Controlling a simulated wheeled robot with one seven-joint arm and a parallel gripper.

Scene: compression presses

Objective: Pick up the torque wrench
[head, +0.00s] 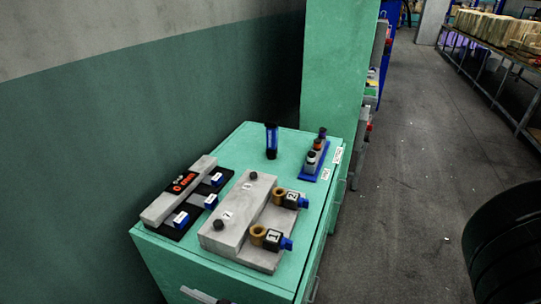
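I see nothing that I can name for sure as the torque wrench. On the green cabinet top (237,153), a blue and black upright cylinder (271,141) stands near the back edge; it could be a tool handle, but I cannot tell. A long grey bar (158,207) with a red-orange label lies at the left on a black base with small blue and white blocks. My gripper is not in view.
A grey stepped block (232,218) on the cabinet carries black knobs and two blue-ended pieces marked 1 (272,238) and 2 (291,200). A blue rack (315,162) holds small bottle-like items. A wall stands left, a green column (332,65) behind.

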